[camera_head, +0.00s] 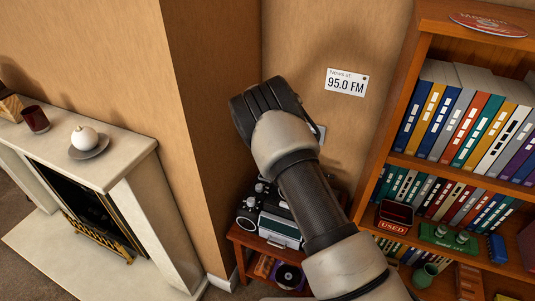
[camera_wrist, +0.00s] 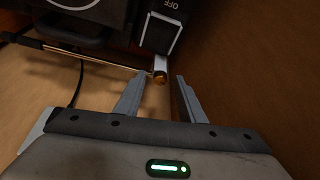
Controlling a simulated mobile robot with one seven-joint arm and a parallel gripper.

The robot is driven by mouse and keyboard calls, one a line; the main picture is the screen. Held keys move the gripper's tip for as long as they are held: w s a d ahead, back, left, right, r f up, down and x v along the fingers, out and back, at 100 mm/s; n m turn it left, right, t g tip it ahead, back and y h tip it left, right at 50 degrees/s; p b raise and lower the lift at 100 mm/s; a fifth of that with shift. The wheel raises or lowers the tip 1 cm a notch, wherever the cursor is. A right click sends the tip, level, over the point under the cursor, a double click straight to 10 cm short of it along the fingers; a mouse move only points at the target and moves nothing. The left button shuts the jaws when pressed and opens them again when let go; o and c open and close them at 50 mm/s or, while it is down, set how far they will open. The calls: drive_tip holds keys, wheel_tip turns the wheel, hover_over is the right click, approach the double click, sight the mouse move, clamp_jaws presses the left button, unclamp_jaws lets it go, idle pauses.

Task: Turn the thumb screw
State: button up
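A small brass-coloured knob end (camera_wrist: 160,78) on a short silver shaft shows in the wrist view, just below a dark block marked OFF (camera_wrist: 160,35). It may be the thumb screw; I cannot tell for sure. My gripper (camera_wrist: 163,77) is open, with its two grey fingertips to either side of the knob end in the picture. I see no clear contact. A thin metal rod (camera_wrist: 80,55) runs from the left toward the knob. In the head view a black and silver radio-like device (camera_head: 275,225) stands on a small wooden table, partly hidden by my arm. My fingertips are hidden there.
A wooden bookshelf (camera_head: 408,125) full of binders stands close on the right. A wall corner (camera_head: 205,130) and a fireplace mantel (camera_head: 120,165) lie to the left. A sign reading 95.0 FM (camera_head: 346,83) is on the wall. A dark cable (camera_wrist: 77,85) hangs left of my fingers.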

drive_tip(key=p+v, duration=0.3)
drive_tip(key=v, duration=1.4)
drive_tip(key=shift+r, duration=0.25)
drive_tip(key=shift+d+r, duration=0.1)
drive_tip(key=s+d+r+y, duration=0.1)
drive_tip(key=s+d+r, duration=0.4)
drive_tip(key=s+r, duration=0.45)
drive_tip(key=s+d+r+y, duration=0.1)
drive_tip(key=s+d+r, duration=0.4)
drive_tip(key=s+r, duration=0.45)
drive_tip(key=s+d+r+n+t+h, duration=0.1)
drive_tip(key=s+d, duration=0.2)
drive_tip(key=s, duration=0.7)
drive_tip(key=s+d+r+n+h, duration=0.1)
drive_tip(key=s+d+r, duration=0.15)
drive_tip(key=s, duration=0.65)
wheel_tip(320, 180, up, 17)
drive_tip(key=p, duration=1.8)
